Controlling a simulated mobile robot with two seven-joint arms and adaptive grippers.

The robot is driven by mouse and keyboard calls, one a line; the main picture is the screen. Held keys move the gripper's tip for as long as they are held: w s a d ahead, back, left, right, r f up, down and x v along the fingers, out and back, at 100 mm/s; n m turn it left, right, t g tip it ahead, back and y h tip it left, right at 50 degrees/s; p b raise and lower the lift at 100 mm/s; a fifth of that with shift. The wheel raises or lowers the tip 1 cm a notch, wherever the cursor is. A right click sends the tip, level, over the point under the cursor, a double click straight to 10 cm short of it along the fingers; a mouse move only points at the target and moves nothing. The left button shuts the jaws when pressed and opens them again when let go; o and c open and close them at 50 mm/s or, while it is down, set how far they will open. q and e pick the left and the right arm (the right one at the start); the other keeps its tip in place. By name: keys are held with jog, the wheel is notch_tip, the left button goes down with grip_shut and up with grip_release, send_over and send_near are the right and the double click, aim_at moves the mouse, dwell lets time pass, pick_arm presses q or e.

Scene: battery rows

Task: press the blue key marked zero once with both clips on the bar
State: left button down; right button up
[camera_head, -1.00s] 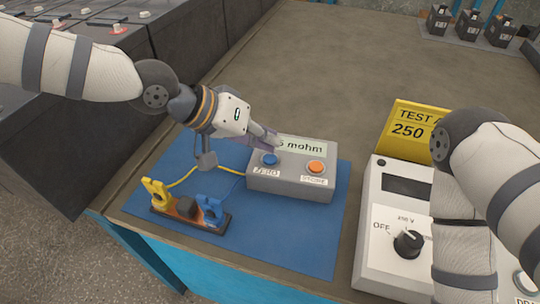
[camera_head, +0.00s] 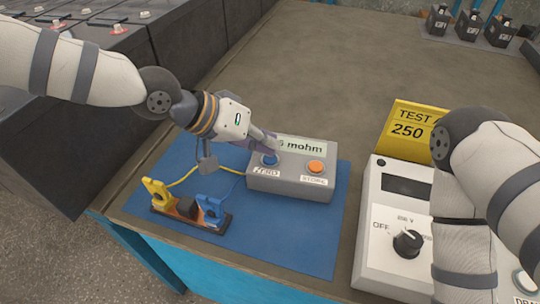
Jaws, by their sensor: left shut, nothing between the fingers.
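The grey meter box (camera_head: 292,184) lies on the blue mat (camera_head: 290,235). Its blue key (camera_head: 269,159) has a label reading ZERO below it. My left gripper (camera_head: 272,147) is shut and empty, its fingertips right at the blue key; I cannot tell whether they touch it or press it down. The display (camera_head: 305,147) reads "mohm", with its digits partly hidden by the fingers. The yellow clip (camera_head: 157,192) and the blue clip (camera_head: 210,208) are both on the dark bar (camera_head: 188,212) at the mat's front left. My right gripper is out of view.
An orange key (camera_head: 316,167) marked STORE sits right of the blue one. A white tester (camera_head: 383,228) with a black knob stands to the right, with a yellow sign (camera_head: 408,130) behind it. Black batteries (camera_head: 90,40) fill the left. The table's middle is clear.

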pick_arm(q)
jog(key=shift+f, duration=0.45)
dwell(0.4)
jog(key=shift+r, duration=0.9)
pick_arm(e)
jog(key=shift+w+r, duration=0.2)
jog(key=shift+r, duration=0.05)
pick_arm(q)
jog(key=shift+r+p, duration=0.8)
jog(key=shift+r, duration=1.75)
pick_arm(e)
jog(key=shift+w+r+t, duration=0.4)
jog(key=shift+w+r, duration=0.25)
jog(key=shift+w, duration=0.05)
pick_arm(q)
jog(key=shift+f, duration=0.1)
